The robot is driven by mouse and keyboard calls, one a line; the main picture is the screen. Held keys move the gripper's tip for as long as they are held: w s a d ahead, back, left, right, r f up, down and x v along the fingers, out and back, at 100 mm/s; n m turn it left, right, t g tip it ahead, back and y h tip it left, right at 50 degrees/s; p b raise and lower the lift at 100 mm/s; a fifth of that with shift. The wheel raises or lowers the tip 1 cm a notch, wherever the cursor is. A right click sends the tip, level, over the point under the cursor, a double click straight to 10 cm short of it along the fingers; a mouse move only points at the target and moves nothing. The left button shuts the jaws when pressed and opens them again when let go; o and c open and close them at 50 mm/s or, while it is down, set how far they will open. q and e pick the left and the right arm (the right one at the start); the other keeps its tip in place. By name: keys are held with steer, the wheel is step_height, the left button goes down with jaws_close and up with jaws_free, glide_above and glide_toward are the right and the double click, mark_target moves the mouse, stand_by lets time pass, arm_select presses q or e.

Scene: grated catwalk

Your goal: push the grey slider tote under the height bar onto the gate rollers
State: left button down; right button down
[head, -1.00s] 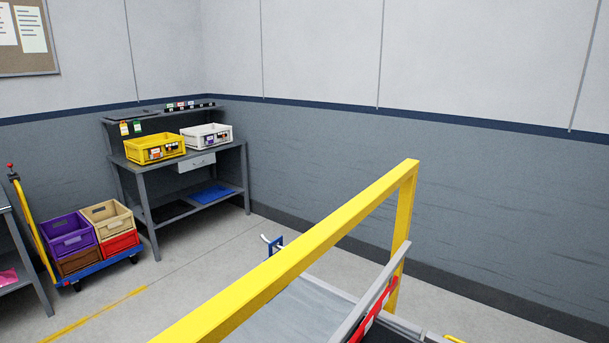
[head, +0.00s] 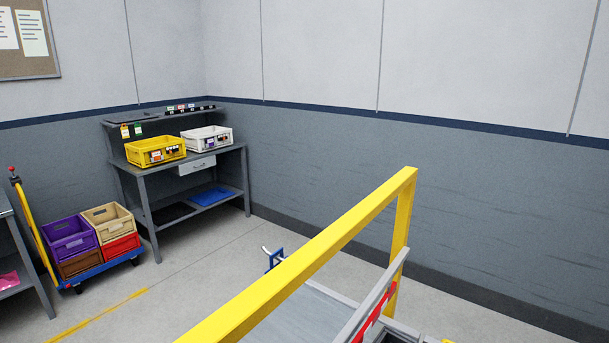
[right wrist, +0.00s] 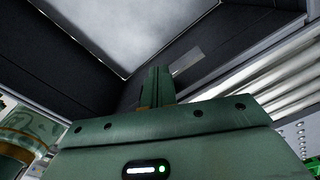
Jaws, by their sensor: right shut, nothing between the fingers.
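The yellow height bar (head: 310,250) runs slantwise across the near part of the head view, with a post at its far end. Behind and below it lies a flat grey surface (head: 305,318), partly hidden by the bar. In the right wrist view a dark grey wall with a pale label (right wrist: 187,62) is probably the slider tote; how far it sits under the bar cannot be told. My right gripper (right wrist: 158,85) is shut and empty, its fingertips close to that dark wall; contact is unclear. Pale rollers (right wrist: 290,92) show at the right. My left gripper is out of view.
A workbench (head: 170,178) with yellow and white bins stands at the back left. A blue trolley (head: 105,266) carries several crates. Floor between them and the bar is clear.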

steer(key=s+d, duration=0.1)
steer(key=s+d+p, duration=0.1)
steer(key=d, duration=0.1)
steer(key=s+d, duration=0.1)
steer(key=shift+s+d+p, duration=0.25)
steer(key=shift+d+p, duration=0.1)
stand_by(1.2)
steer(key=shift+r, duration=0.1)
step_height(320, 180, up, 8)
steer(key=p, duration=0.7)
steer(key=shift+p, duration=0.35)
